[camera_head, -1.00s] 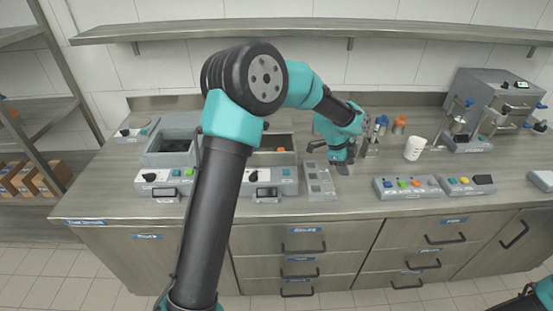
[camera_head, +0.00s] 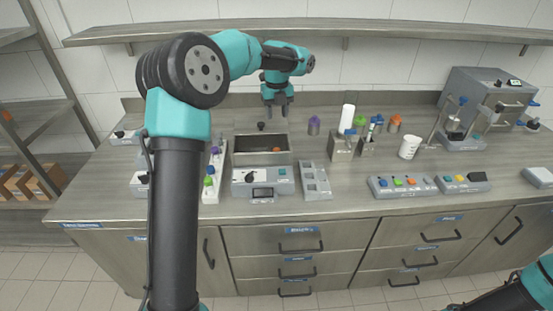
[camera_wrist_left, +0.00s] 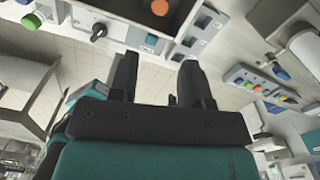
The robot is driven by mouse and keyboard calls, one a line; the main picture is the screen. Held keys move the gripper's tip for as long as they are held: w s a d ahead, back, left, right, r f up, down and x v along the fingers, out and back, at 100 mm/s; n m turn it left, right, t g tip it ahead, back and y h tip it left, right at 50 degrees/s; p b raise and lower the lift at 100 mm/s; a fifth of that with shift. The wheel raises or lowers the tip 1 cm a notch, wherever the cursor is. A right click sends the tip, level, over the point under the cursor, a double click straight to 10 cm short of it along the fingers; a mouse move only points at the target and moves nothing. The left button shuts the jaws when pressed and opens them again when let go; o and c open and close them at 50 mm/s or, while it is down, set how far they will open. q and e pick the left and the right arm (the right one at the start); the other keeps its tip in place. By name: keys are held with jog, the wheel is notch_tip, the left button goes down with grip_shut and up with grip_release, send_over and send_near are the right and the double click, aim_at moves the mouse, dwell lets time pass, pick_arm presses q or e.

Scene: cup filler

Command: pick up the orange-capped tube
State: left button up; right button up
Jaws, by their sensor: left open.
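A small orange cap (camera_head: 277,149) shows inside the open bin of the middle grey device; the body under it is hidden. An orange cap (camera_wrist_left: 160,7) also shows at the top edge of the left wrist view. Another orange-topped container (camera_head: 396,122) stands at the back right of the counter. My left gripper (camera_head: 277,110) points down, open and empty, above the counter behind the bin. Its two fingers (camera_wrist_left: 157,68) are apart in the left wrist view, with nothing between them. My right arm shows only in the lower right corner, its gripper out of view.
The bin's wall (camera_head: 262,158) surrounds the orange cap. A rack (camera_head: 208,190) with coloured caps stands left, partly behind my arm. A shelf (camera_head: 330,30) hangs above.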

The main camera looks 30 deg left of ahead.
pick_arm(q)
notch_tip(320, 180, down, 11)
jog(key=shift+f, duration=0.15)
jog(key=shift+f, duration=0.1)
dwell(0.4)
jog(key=shift+f, duration=2.8)
jog(key=c, duration=0.7)
jog(key=shift+r, duration=0.15)
notch_tip(320, 180, up, 10)
jog(key=shift+f, duration=0.1)
